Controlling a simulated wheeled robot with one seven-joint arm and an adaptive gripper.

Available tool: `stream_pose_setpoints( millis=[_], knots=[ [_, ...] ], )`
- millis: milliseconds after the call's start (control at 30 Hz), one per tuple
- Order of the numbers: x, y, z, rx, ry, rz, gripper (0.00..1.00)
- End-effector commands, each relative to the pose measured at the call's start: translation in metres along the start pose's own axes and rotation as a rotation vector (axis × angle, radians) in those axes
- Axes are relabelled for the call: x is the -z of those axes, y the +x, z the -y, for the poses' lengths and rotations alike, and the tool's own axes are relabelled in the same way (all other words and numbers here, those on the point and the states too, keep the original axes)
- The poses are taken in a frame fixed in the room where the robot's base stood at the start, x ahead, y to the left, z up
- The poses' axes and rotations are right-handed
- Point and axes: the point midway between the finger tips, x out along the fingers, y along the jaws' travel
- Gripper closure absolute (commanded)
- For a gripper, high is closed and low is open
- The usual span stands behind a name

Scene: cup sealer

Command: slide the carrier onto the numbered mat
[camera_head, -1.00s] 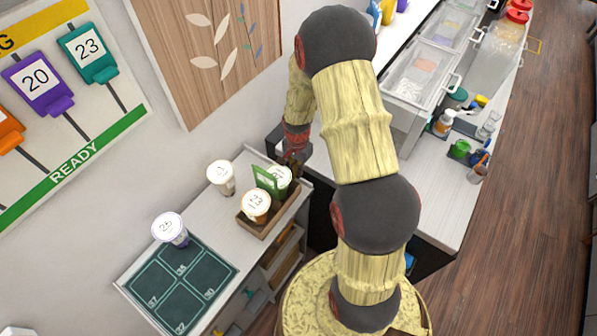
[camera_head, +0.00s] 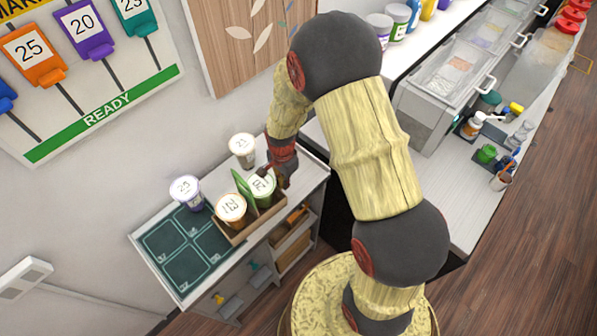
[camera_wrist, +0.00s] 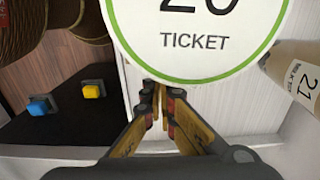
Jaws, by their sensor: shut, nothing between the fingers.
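The carrier (camera_head: 264,222) is a brown open tray on the white counter. It holds an orange-banded cup (camera_head: 231,209), a green-banded cup (camera_head: 262,186) and an upright green card (camera_head: 243,188). The dark green numbered mat (camera_head: 172,268) lies to its left. The carrier's left end is at the mat's right edge; I cannot tell whether it overlaps. My gripper (camera_head: 271,171) is shut and empty at the carrier's far right end, by the green-banded cup. In the wrist view, its fingertips (camera_wrist: 160,103) are close below a large green-ringed ticket lid (camera_wrist: 200,35); contact is unclear.
A purple-banded cup (camera_head: 187,191) stands at the mat's far corner. A white-lidded cup (camera_head: 242,149) stands behind the carrier near the wall, and a cup marked 21 (camera_wrist: 298,72) shows in the wrist view. The mat's near part is bare.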

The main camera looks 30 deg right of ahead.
Motion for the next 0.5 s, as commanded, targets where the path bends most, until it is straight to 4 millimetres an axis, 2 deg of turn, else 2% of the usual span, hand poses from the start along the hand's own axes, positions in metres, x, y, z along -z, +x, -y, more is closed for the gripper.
stream_pose_setpoints(
  millis=[33,100,500],
  knots=[
    [-0.015,0.001,0.0,-0.001,-0.007,0.001,1.0],
    [-0.032,0.001,0.0,-0.001,-0.007,0.0,1.0],
    [-0.124,0.001,0.0,0.0,-0.006,0.0,1.0]
  ],
)
